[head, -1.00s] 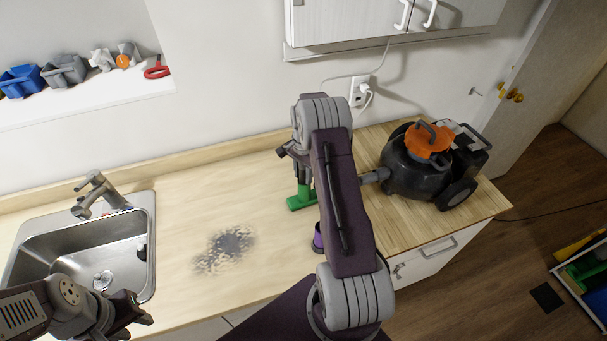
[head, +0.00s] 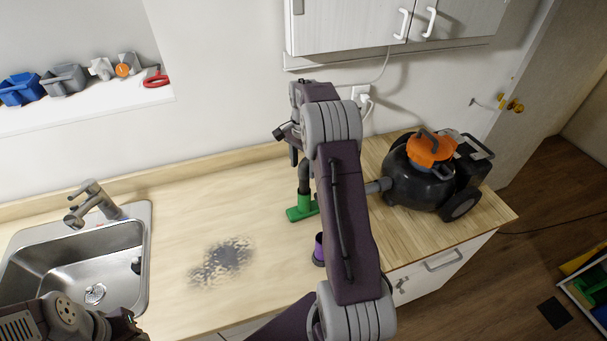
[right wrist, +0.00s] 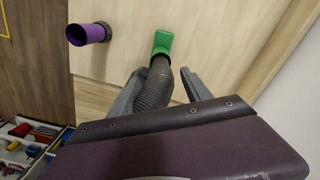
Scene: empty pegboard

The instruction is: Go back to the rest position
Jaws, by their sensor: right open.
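My right gripper (head: 293,152) is above the counter, beside the green nozzle, partly hidden by its own arm. In the right wrist view its two fingers (right wrist: 160,84) are spread apart, with a black ribbed hose (right wrist: 156,85) showing between them. The hose ends in a green nozzle (right wrist: 162,43), which rests on the counter in the head view (head: 301,208). My left gripper (head: 125,326) shows only partly at the bottom left, over the sink's front edge; its jaws are unclear.
A black and orange vacuum (head: 425,175) stands on the counter (head: 150,210) at the right. A purple cylinder (head: 319,249) stands near my right arm. A dark stain (head: 222,261) marks the counter. A sink (head: 128,236) with a faucet (head: 95,203) is at left; cabinets (head: 400,25) hang above.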

